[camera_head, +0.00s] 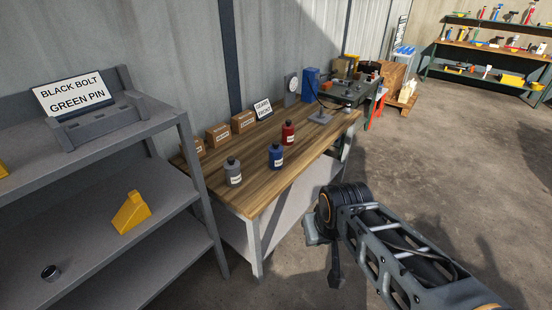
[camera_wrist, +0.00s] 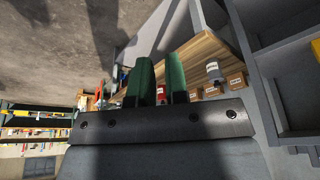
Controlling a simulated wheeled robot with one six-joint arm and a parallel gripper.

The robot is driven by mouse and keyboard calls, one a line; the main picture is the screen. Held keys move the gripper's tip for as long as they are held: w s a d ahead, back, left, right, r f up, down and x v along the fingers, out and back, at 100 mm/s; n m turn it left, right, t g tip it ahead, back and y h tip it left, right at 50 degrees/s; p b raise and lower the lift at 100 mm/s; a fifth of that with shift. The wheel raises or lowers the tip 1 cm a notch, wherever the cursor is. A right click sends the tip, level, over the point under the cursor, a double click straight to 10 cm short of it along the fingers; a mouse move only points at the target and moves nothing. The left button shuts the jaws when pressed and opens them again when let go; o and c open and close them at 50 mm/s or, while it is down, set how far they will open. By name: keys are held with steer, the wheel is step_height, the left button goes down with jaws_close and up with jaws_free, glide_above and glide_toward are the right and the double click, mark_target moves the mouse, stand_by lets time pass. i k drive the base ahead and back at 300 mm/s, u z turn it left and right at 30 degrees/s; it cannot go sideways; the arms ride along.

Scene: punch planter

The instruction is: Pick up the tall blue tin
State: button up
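The blue tin (camera_head: 276,157) stands upright on the wooden workbench (camera_head: 262,192), with a dark cap and a pale label. It stands between a grey tin (camera_head: 233,173) and a red tin (camera_head: 288,133). My gripper (camera_wrist: 161,76) shows two green fingers in the wrist view, with a narrow gap between them and nothing held. The red tin (camera_wrist: 161,93) shows through that gap, farther off. The grey tin (camera_wrist: 213,72) is right of the fingers. I cannot make out the blue tin in the wrist view. In the head view my gripper is in front of the bench, apart from the tins.
Cardboard boxes (camera_head: 218,135) and a sign (camera_head: 263,109) line the bench's back. A tall blue container (camera_head: 310,85) stands farther along. A grey shelf unit (camera_head: 190,160) with a yellow wedge (camera_head: 131,212) is at left. The floor (camera_head: 450,180) at right is clear.

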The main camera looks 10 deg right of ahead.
mark_target(275, 161)
steer(key=u, duration=0.65)
steer(key=i, duration=1.3)
steer(key=z, duration=0.25)
